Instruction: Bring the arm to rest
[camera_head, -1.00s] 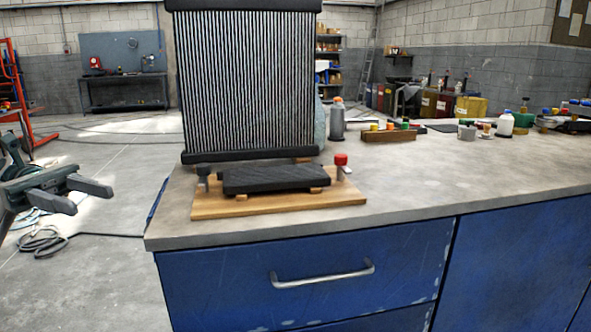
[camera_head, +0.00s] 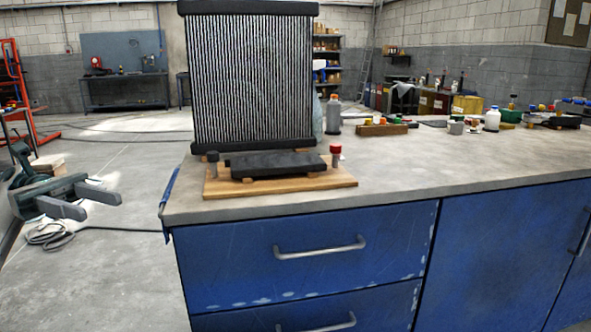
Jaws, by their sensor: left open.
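My left gripper (camera_head: 92,202) shows at the left edge of the head view, over the open floor. Its two grey fingers are apart, with nothing between them. It hangs clear of the workbench (camera_head: 430,178), to the left of the bench's left end. The rest of my left arm is mostly cut off by the picture's edge. My right gripper is not in view.
A dark finned radiator (camera_head: 252,85) stands upright on the bench behind a wooden board (camera_head: 215,190). Hoses (camera_head: 48,237) lie on the floor below my gripper.

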